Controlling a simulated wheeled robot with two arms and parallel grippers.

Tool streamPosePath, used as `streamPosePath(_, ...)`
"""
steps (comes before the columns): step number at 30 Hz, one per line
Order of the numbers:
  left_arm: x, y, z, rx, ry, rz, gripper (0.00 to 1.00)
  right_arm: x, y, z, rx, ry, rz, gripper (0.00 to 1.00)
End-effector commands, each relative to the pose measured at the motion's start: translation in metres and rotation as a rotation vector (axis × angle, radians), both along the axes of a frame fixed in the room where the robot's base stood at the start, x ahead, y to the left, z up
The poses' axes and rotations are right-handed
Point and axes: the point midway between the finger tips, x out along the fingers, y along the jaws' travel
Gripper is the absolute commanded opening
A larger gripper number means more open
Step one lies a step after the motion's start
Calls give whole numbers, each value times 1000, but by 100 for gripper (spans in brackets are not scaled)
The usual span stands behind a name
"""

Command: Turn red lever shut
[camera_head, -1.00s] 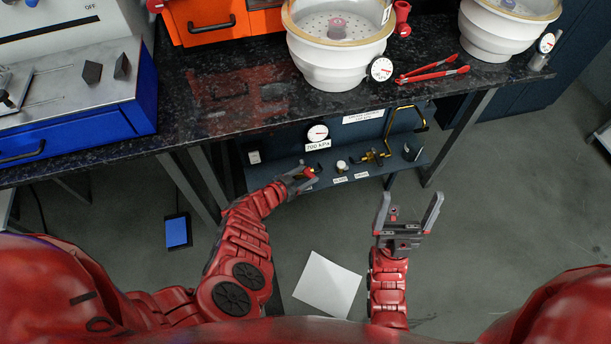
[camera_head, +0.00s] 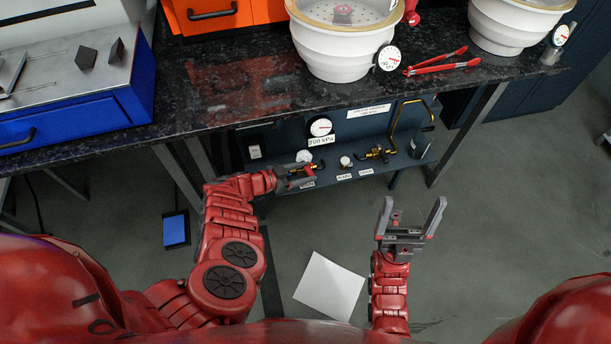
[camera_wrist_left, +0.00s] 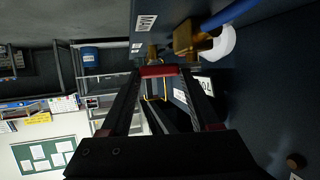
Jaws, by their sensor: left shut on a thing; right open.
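The red lever (camera_wrist_left: 158,71) sits on a brass valve at the left end of the low blue shelf panel. In the left wrist view it lies crosswise between my fingertips, next to a label reading MAIN (camera_wrist_left: 146,22). My left gripper (camera_head: 310,172) is shut on the lever; in the head view its fingers hide most of the lever and valve. The brass valve body (camera_wrist_left: 184,40) shows beside the fingertips in the wrist view. My right gripper (camera_head: 411,222) is open and empty, apart from the panel, above the floor.
The blue panel also carries a gauge (camera_head: 320,127) labelled 700 kPa, a small knob (camera_head: 346,162), another brass valve (camera_head: 378,153) and a yellow pipe (camera_head: 396,115). The dark bench top (camera_head: 200,80) overhangs the panel. Open floor lies in front.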

Motion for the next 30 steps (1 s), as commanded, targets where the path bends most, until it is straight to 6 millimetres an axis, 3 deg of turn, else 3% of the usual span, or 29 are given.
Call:
streamPosePath(1,2,3,-11,4,-5,-32,7,0,0,-22,0,0,0,92)
streamPosePath(3,1,4,-11,1,-5,-88,7,0,0,-35,0,0,0,92)
streamPosePath(12,1,12,-7,3,-3,-239,7,0,0,-74,0,0,0,92)
streamPosePath(30,0,14,-2,3,2,-295,7,0,0,-84,0,0,0,92)
